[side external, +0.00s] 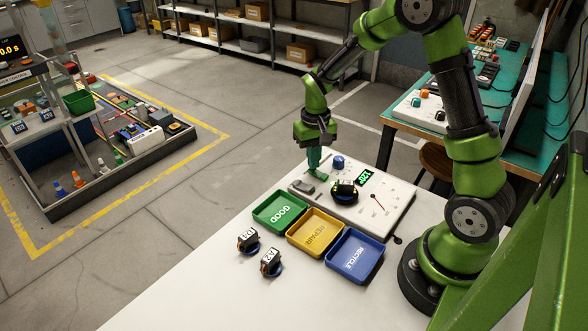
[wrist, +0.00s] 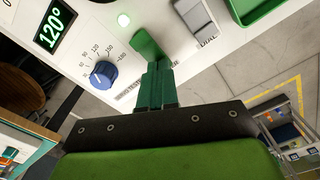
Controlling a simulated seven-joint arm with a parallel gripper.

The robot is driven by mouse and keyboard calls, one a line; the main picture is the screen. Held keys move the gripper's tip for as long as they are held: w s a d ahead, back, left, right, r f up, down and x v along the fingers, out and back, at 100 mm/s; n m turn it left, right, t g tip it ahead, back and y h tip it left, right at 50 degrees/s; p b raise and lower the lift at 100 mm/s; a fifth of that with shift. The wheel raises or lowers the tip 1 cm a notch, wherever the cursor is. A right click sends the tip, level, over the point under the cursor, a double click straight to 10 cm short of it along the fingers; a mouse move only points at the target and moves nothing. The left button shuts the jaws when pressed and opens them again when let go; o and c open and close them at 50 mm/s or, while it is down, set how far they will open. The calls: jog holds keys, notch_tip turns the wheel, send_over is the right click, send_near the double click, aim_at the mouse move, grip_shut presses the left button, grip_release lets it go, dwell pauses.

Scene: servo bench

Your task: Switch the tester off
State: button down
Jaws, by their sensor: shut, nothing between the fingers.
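The tester (side external: 395,190) is a white box on the bench with a blue knob (side external: 338,162), which also shows in the wrist view (wrist: 103,74). Its display (wrist: 52,28) glows green and reads 120°, and a small lamp (wrist: 123,19) is lit greenish white. A green paddle-like part (wrist: 148,45) lies on the tester's panel beside the lamp; it looks like a switch lever. My gripper (wrist: 156,75) is shut and empty, its fingertips just over the near end of the green part. I cannot tell whether they touch it. A black servo (side external: 345,192) sits on the tester.
Green GOOD (side external: 262,223), yellow REPAIR (side external: 297,247) and blue RECYCLE (side external: 337,275) trays stand along the tester's front. Two labelled servos (side external: 248,239) (side external: 271,262) lie on the bench left of the trays. A grey part marked DIAL (wrist: 195,18) is close to my gripper. The bench's front left is clear.

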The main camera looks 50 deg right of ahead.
jog(key=shift+f, duration=0.5)
jog(key=shift+r, duration=3.55)
jog(key=shift+s+a+f, duration=0.15)
jog(key=shift+s+f, duration=0.05)
jog(key=shift+f, duration=0.1)
jog(key=s+a+r+n+t+y, duration=0.2)
jog(key=s+a+r+t, duration=0.5)
jog(key=s+a+r, duration=0.5)
notch_tip(320, 180, up, 2)
jog(key=shift+s+a+r, duration=0.2)
jog(key=shift+s+a, duration=0.05)
jog(key=shift+s, duration=0.8)
